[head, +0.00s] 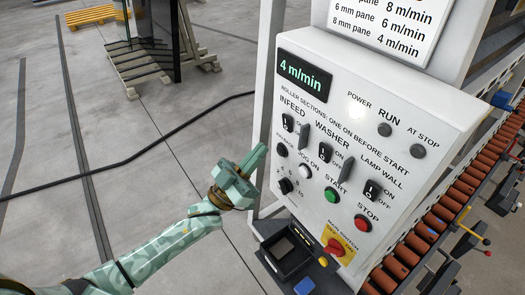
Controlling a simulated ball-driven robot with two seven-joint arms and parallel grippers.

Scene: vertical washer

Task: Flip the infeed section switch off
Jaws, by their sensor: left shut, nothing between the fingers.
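The infeed section switch (288,122) is a small black rocker under the INFEED label, at the upper left of the white control panel (400,165). Its position is too small to read surely. The washer switch (325,153) and the lamp wall switch (371,190) are similar rockers to its lower right. My left gripper (256,157) is shut and empty, its tips pointing up and right. In the picture it lies just left of the panel's lower left part, below and left of the infeed switch, apart from it. My right gripper is not in view.
A speed knob (286,186), green start button (331,195), red stop button (361,223) and red main switch (336,247) share the panel. The display (303,75) reads 4 m/min. A black tray (284,254) sits below. Rollers (440,214) run at right.

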